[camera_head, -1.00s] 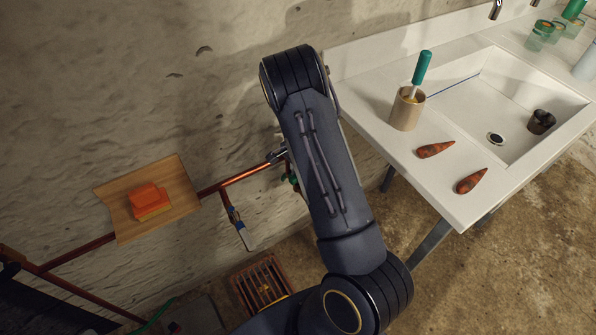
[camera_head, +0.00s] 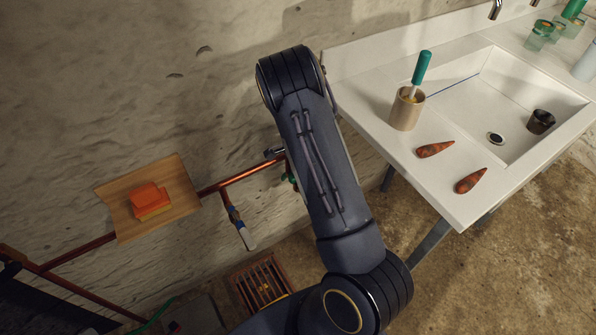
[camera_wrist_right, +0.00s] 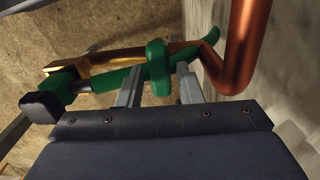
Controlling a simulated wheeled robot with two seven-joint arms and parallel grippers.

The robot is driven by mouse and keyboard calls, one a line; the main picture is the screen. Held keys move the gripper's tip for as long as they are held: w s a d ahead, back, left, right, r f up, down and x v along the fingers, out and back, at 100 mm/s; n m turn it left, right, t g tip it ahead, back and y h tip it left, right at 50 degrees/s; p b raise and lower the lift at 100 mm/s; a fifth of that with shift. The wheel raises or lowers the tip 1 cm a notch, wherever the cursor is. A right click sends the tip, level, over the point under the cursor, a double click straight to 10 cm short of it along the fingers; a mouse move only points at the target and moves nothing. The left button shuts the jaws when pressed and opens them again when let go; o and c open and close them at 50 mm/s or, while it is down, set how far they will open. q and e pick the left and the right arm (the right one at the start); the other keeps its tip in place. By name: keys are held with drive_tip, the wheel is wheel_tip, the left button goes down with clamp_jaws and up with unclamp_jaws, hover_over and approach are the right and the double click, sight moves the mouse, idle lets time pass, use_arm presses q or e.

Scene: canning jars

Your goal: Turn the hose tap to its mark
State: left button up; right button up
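The hose tap shows in the right wrist view as a brass body (camera_wrist_right: 100,65) with green parts, beside a copper pipe. Its upright green handle (camera_wrist_right: 157,66) stands between the two fingers of my right gripper (camera_wrist_right: 161,78). The fingers are apart, with a visible gap on the right side of the handle; contact on the left side is hard to tell. In the head view only a bit of the green tap (camera_head: 292,178) shows beside my right arm, which hides the rest. I cannot make out the mark. My left gripper is out of view.
A copper pipe (camera_head: 240,176) runs along the wall past a wooden shelf (camera_head: 186,200) with an orange block (camera_head: 146,194). A blue-and-white fitting (camera_head: 240,228) hangs below the pipe. A floor grate (camera_head: 262,284) lies below. The white sink counter (camera_head: 370,85) stands to the right.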

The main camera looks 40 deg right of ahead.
drive_tip(key=shift+o, duration=0.7)
drive_tip(key=shift+r, duration=3.9)
